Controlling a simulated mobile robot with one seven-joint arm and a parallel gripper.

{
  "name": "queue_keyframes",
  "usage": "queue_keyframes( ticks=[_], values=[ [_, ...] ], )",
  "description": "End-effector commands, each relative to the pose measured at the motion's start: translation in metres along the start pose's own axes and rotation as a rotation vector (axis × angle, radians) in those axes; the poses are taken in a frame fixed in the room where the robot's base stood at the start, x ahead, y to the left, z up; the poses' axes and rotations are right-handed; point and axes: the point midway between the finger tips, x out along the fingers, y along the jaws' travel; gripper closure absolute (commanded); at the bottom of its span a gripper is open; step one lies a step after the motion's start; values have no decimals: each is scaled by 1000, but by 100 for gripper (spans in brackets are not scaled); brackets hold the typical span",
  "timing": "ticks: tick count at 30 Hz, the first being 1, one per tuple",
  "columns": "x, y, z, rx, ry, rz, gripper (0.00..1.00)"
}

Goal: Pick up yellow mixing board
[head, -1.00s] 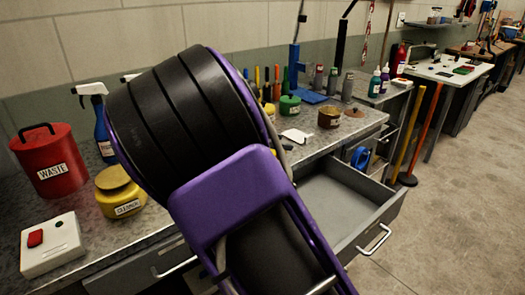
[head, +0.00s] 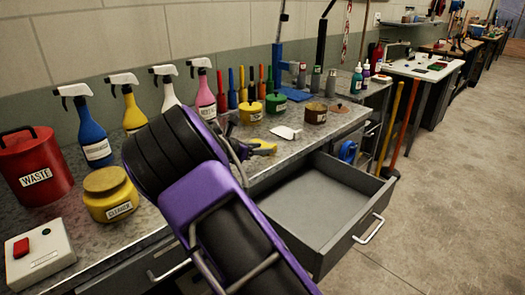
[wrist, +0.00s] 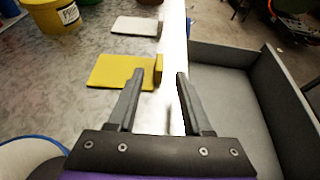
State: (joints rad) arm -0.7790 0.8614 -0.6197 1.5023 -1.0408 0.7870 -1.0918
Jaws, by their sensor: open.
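The yellow mixing board (wrist: 112,70) lies flat on the bench near its front edge in the wrist view, with a short raised lip at its right end. In the head view only part of the yellow board (head: 265,148) shows beside my gripper (head: 243,150). In the wrist view my gripper (wrist: 160,75) is open, its fingertips on either side of the board's lip end in the picture. The left fingertip overlaps the board's near right corner; I cannot tell whether it touches.
A white board (head: 286,132) lies just beyond the yellow one. An open, empty grey drawer (head: 322,205) juts out below the bench edge. Spray bottles, a yellow pot (head: 110,194) and a red waste bin (head: 36,168) stand on the left.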

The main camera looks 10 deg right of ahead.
Motion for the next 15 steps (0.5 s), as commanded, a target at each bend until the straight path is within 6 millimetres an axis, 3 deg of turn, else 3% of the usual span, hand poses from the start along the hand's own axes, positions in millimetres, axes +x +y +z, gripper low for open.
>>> queue_keyframes(
  ticks=[3, 11, 15],
  values=[
    [14, 0, 0, 0, 0, 0, 50],
    [29, 0, 1, 0, 1, 0, 50],
    [51, 0, 3, 1, 0, -2, 50]
  ],
)
